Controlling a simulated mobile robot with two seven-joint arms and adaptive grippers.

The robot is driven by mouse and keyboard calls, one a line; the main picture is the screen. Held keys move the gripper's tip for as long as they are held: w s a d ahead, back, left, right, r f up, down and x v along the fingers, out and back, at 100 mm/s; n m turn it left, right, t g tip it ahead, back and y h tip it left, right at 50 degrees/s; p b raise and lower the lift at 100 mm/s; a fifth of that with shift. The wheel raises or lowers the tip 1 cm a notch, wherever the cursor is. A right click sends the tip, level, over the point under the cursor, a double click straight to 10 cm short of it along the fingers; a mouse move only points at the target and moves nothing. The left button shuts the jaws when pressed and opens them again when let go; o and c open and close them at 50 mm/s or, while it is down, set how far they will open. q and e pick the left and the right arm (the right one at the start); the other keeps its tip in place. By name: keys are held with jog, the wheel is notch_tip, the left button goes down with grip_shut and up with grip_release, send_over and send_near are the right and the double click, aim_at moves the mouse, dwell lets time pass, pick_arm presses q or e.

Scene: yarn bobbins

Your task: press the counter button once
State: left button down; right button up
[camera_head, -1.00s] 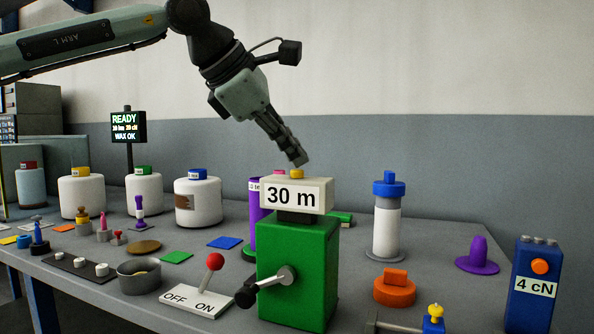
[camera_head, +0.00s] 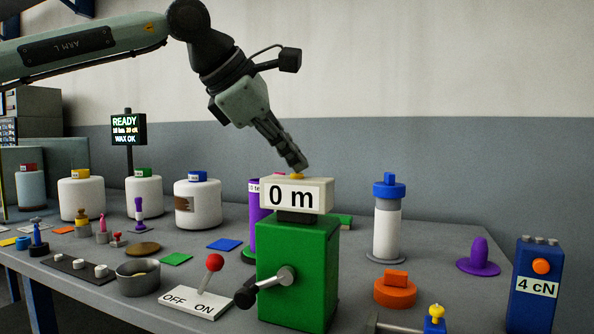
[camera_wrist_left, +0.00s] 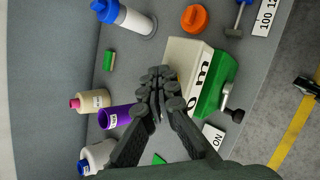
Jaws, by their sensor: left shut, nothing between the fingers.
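The counter (camera_head: 296,195) is a white box reading "0 m" on top of a green block (camera_head: 298,270) with a crank on its front. Its yellow button (camera_head: 297,176) is on the top face, mostly covered by my fingertips. My left gripper (camera_head: 298,165) is shut and empty, pointing down with its tips at the button, seemingly touching it. In the left wrist view the shut fingers (camera_wrist_left: 158,85) lie over the edge of the white counter box (camera_wrist_left: 190,62), and they hide the button. My right gripper is not in view.
A red-knobbed OFF/ON lever (camera_head: 214,263) stands left of the green block. A white bobbin with a blue cap (camera_head: 387,225) and an orange knob (camera_head: 395,290) are to the right. A READY display (camera_head: 128,128) stands behind several white jars at left.

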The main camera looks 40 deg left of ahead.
pick_arm(q)
jog(key=shift+r+p, duration=0.85)
notch_tip(320, 180, up, 5)
jog(key=p, duration=0.4)
jog(key=shift+r, duration=0.1)
dwell(0.7)
